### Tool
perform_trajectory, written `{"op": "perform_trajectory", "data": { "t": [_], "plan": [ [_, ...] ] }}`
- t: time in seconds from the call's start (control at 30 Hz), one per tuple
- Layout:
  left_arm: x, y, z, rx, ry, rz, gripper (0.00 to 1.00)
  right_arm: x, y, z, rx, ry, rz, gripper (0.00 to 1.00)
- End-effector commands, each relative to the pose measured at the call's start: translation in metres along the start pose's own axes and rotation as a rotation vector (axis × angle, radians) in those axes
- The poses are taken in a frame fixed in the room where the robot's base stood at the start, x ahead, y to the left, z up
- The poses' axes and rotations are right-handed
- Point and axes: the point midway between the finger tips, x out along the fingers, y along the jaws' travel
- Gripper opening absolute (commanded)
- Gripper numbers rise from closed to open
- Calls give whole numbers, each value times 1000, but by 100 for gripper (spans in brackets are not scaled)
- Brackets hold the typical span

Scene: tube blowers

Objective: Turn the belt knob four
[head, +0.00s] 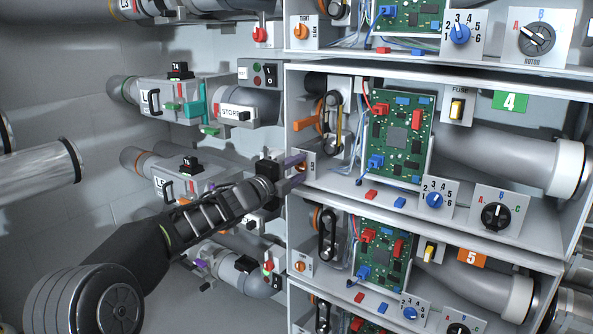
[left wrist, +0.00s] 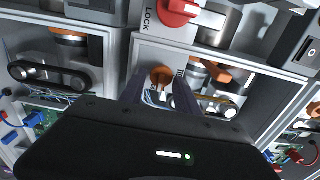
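Belt knob four is a small orange knob (head: 304,165) on a light plate at the left edge of the bay marked with a green 4 (head: 509,101). My left gripper (head: 296,172) is at this plate, with its two purple fingers apart. In the left wrist view the orange knob (left wrist: 161,76) shows between and beyond the fingertips of the left gripper (left wrist: 160,88), with gaps at the sides. Whether a fingertip touches the knob or plate cannot be told. The plate is partly hidden by the fingers. My right gripper is not in view.
Above the plate are a black-and-yellow belt (head: 334,125) and an orange part (head: 306,123). A red LOCK knob (left wrist: 180,10) is close by in the left wrist view. A similar orange knob (head: 300,266) sits in bay five below. Pipes and boxes crowd the left.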

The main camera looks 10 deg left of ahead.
Motion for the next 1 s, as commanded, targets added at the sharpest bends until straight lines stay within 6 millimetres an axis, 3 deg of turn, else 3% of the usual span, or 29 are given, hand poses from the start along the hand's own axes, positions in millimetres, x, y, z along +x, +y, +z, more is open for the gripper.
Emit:
{"op": "perform_trajectory", "data": {
  "t": [0.17, 0.6, 1.0],
  "plan": [
    [-9, 0, 0, 0, -1, -1, 38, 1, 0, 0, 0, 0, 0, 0],
    [-72, 0, 0, -1, -1, 0, 38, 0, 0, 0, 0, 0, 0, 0],
    [-78, 1, 0, -1, 0, 1, 38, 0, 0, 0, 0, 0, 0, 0]
  ]
}}
